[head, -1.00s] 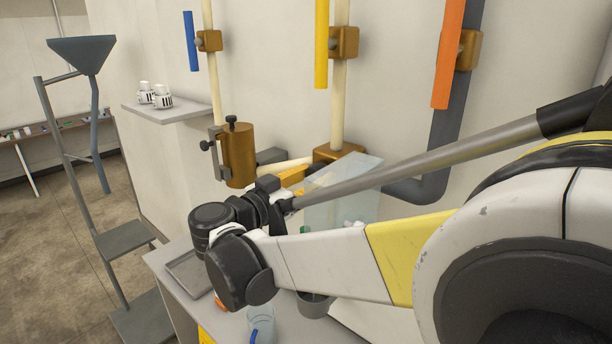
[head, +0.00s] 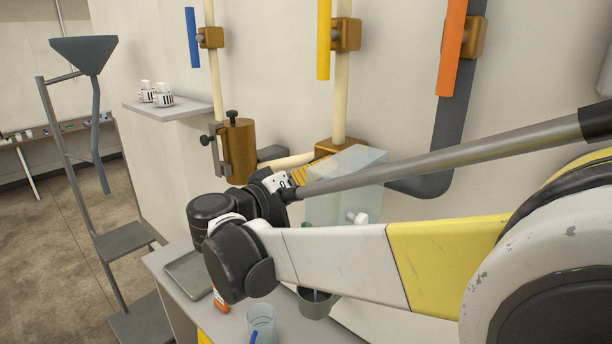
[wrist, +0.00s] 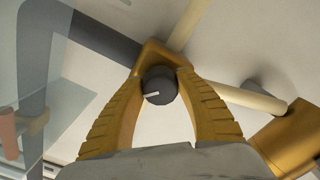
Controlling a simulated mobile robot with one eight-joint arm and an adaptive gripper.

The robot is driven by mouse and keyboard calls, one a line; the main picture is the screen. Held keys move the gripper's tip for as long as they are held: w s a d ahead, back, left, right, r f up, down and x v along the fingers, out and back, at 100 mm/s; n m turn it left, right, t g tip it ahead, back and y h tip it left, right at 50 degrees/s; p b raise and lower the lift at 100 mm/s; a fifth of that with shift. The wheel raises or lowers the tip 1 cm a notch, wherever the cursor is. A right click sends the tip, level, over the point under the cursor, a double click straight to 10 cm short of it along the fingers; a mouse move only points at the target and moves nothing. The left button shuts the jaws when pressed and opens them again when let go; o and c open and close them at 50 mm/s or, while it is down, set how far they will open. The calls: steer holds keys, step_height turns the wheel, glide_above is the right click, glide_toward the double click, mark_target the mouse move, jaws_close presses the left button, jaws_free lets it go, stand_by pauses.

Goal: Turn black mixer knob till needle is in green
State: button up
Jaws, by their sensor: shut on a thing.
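The black mixer knob (wrist: 159,86), round with a white pointer mark, sits between the yellow fingers of my gripper (wrist: 162,76) in the wrist view. The fingers are shut on its sides. The white mark lies nearly level in that view. The brass mixer block (wrist: 165,52) is right behind the knob, and it also shows in the head view (head: 340,148) on the wall pipes. There my wrist and arm hide the knob. I cannot make out a needle or a green band in either view.
A clear panel (head: 350,170) stands close beside my gripper. A brass cylinder (head: 238,150) with black knobs is to the left. Below are a counter with a tray (head: 187,275), a clear cup (head: 261,322) and a grey pot (head: 314,303). Coloured handles hang above.

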steer(key=n+b, duration=0.1)
steer(key=n, duration=0.4)
steer(key=shift+n, duration=0.3)
steer(key=n+b, duration=0.1)
steer(key=n, duration=0.4)
steer(key=shift+r+n, duration=0.1)
steer(key=shift+n, duration=0.2)
steer(key=o, duration=1.2)
steer(key=shift+d, duration=0.15)
steer(key=shift+o, duration=0.2)
steer(key=v, duration=1.2)
